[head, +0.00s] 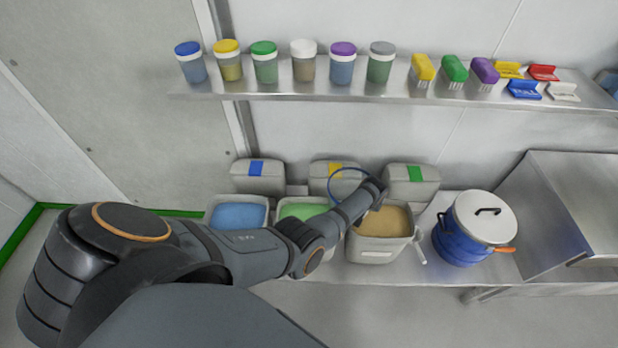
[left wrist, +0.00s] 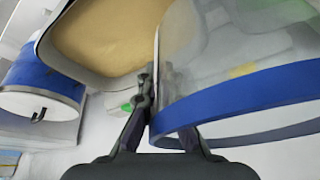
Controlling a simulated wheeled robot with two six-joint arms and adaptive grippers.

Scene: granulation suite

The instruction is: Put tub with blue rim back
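My left gripper (head: 374,188) is over the back of the bin of tan powder. In the left wrist view the gripper (left wrist: 160,115) has its two fingers closed on the wall of a clear tub with a blue rim (left wrist: 240,100), one finger showing through the wall. The rim is toward the wrist camera. In the head view the blue rim (head: 333,178) shows as a thin ring behind my forearm, partly hidden by it. I cannot tell whether anything is in the tub. My right gripper is not in view.
Open bins of blue (head: 238,216), green (head: 300,211) and tan powder (head: 384,222) stand on the bench. Lidded boxes with blue, yellow and green labels (head: 411,183) stand behind. A blue drum (head: 460,240) is at right. The shelf (head: 300,91) above holds jars, brushes and small scoops.

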